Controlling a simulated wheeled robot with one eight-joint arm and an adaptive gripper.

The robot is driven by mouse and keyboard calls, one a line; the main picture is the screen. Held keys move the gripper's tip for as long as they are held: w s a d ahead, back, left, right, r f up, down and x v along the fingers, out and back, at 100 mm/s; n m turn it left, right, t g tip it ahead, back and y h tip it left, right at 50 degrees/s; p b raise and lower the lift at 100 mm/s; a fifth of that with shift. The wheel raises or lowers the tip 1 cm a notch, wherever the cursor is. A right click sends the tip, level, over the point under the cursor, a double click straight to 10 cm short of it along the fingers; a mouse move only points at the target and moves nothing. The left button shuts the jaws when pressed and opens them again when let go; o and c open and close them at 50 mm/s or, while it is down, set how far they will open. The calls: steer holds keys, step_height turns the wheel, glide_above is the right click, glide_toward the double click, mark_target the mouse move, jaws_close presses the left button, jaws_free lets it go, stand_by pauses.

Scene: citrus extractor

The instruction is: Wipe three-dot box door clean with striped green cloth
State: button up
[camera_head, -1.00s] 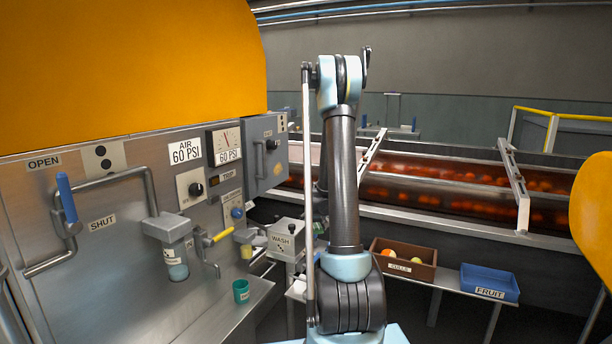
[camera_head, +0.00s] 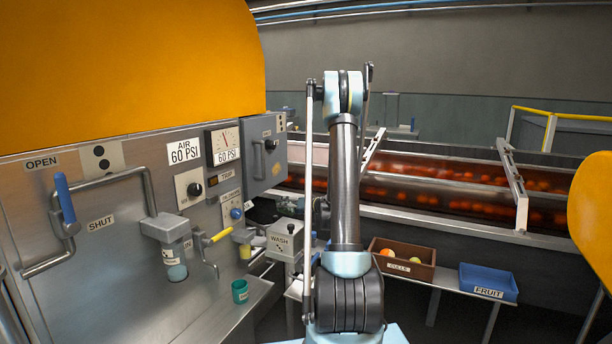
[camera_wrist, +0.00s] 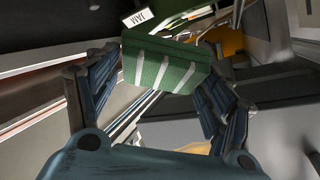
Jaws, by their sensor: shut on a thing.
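The green cloth with pale stripes (camera_wrist: 165,70) is held between the two fingers of my gripper (camera_wrist: 158,78) in the wrist view. My gripper is shut on it, and the cloth hangs across the fingertips. A grey box with a handled door (camera_head: 264,152) is mounted on the steel panel in the head view. A small marked plate (camera_head: 281,123) is at its upper right, but its dots are too small to count. In the head view my wrist end shows partly, below and right of this box, apart from its door.
A two-dot plate (camera_head: 102,158), a blue-handled lever (camera_head: 65,198) and a yellow-handled tap (camera_head: 216,238) are on the panel. A WASH box (camera_head: 284,240) stands below the grey box. A CULLS crate (camera_head: 402,264) and blue FRUIT bin (camera_head: 488,281) are at right.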

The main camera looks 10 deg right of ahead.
step_height(320, 180, up, 8)
steer(key=w+d+m+t+y, duration=0.1)
steer(key=d+m+t+y, duration=0.1)
steer(key=t+y, duration=0.15)
step_height(320, 180, up, 7)
steer(key=m+t+h, duration=0.1)
steer(key=m+t, duration=0.2)
steer(key=t, duration=0.1)
glide_above(293, 210)
steer(key=w, duration=0.4)
steer(key=shift+s+d, duration=0.15)
steer(key=shift+d, duration=0.1)
steer(key=shift+w+a, duration=0.6)
steer(key=shift+a, duration=0.2)
stand_by(0.8)
steer(key=shift+s+a, duration=0.5)
steer(key=shift+s, duration=0.2)
steer(key=shift+s+a, duration=0.45)
steer(key=shift+s, duration=0.25)
steer(key=shift+s+a, duration=1.35)
steer(key=shift+s, duration=0.2)
steer(key=shift+s+a, duration=0.35)
steer(key=shift+s, duration=0.25)
steer(key=shift+s+a, duration=0.3)
steer(key=shift+s, duration=0.25)
